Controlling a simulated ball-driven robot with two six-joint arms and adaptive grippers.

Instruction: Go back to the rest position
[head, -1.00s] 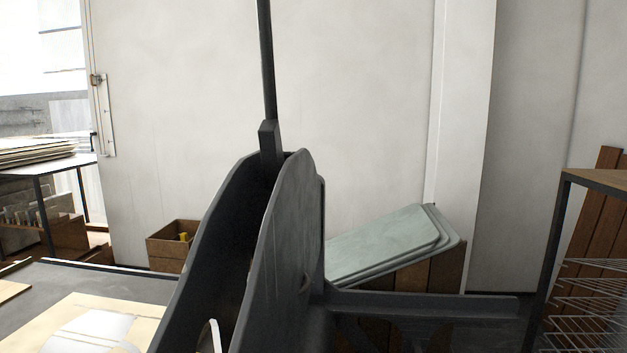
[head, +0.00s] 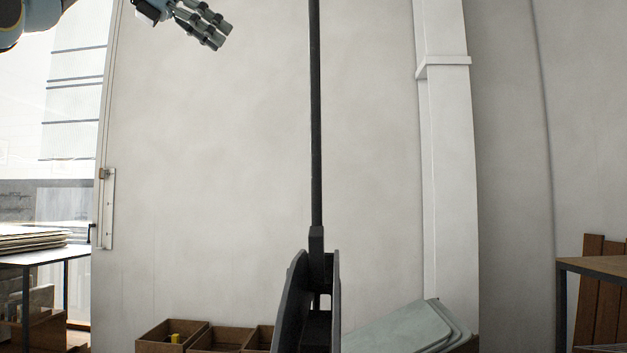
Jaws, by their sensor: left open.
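My left gripper (head: 207,27) is at the top left of the head view, on the arm that comes in from the left. It is raised high in front of the pale wall, with its fingers pointing right and down. It is open and I see nothing between its fingers. My right gripper is not in view.
A dark iron machine (head: 322,300) with a tall upright lever (head: 316,130) stands in the middle. Wooden boxes (head: 220,338) and green-grey slabs (head: 405,328) are low by the wall.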

